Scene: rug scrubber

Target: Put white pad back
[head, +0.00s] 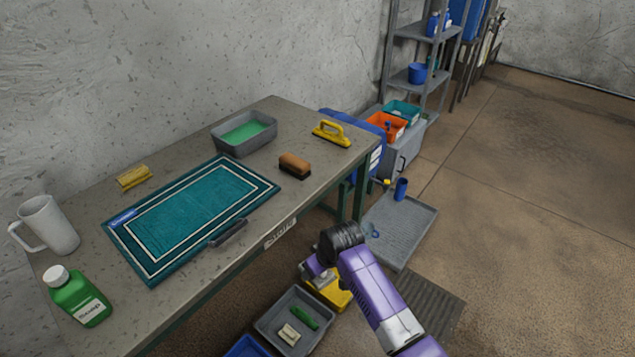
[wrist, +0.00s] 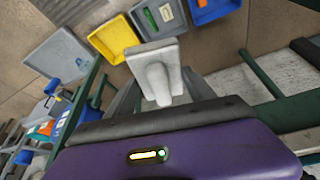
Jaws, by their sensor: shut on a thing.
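The white pad (wrist: 155,56), a pale rectangular block with a rounded grip, is held in my gripper (wrist: 160,92) in the wrist view. My gripper is shut on it. In the head view the pad (head: 322,281) is small and partly hidden by my arm, and my gripper (head: 315,272) is beside the table's front edge, above the floor bins. The yellow bin (head: 343,299) lies below the pad in that view. It also shows in the wrist view (wrist: 110,38), up and left of the pad, its inside looking empty where visible.
A grey bin (head: 264,325) holds a green item and a pale block. A blue bin (head: 245,347) is beside it. A grey floor tray (head: 400,240) stands right of the yellow bin. The table (head: 305,205) carries a teal rug, brushes, a tub, a mug and a bottle.

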